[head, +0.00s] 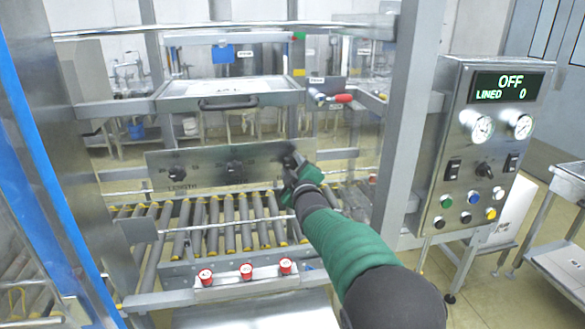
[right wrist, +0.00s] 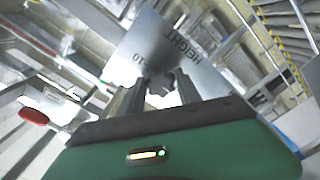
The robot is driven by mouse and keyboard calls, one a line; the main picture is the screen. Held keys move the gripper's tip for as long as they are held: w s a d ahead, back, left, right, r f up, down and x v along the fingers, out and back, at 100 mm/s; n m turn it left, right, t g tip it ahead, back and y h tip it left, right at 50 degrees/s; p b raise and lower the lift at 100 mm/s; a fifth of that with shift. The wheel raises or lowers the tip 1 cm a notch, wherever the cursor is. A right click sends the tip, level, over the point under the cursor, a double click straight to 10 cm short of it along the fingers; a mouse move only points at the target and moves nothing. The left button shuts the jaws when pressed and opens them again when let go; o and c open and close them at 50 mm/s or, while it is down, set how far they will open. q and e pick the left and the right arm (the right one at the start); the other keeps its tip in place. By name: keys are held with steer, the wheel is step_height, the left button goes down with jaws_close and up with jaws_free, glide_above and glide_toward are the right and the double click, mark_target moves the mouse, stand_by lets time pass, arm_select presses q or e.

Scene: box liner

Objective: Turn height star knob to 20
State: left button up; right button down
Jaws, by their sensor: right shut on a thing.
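The height star knob (right wrist: 158,82) is a dark knob on a metal plate (right wrist: 165,45) marked HEIGHT, with a 10 beside it, in the right wrist view. My right gripper (right wrist: 155,95) is shut on this knob, with one finger on each side. The knob's exact pointer angle cannot be read. In the head view, my right gripper (head: 292,170) is at the right end of the metal panel (head: 207,160) and mostly hides the height knob. My left gripper is not in view.
The panel also bears the LENGTH knob (head: 176,174) at left and a middle knob (head: 234,168). A roller conveyor (head: 225,225) lies below. A grey post (head: 405,120) and a control box (head: 480,150) reading OFF, LINED 0 stand right of my arm.

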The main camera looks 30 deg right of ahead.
steer(key=shift+f, duration=0.4)
steer(key=c, duration=1)
jaws_free()
steer(key=shift+o, duration=0.8)
steer(key=shift+r, duration=0.2)
steer(key=v, duration=1.6)
steer(key=shift+s, duration=0.3)
steer(key=shift+a, duration=0.15)
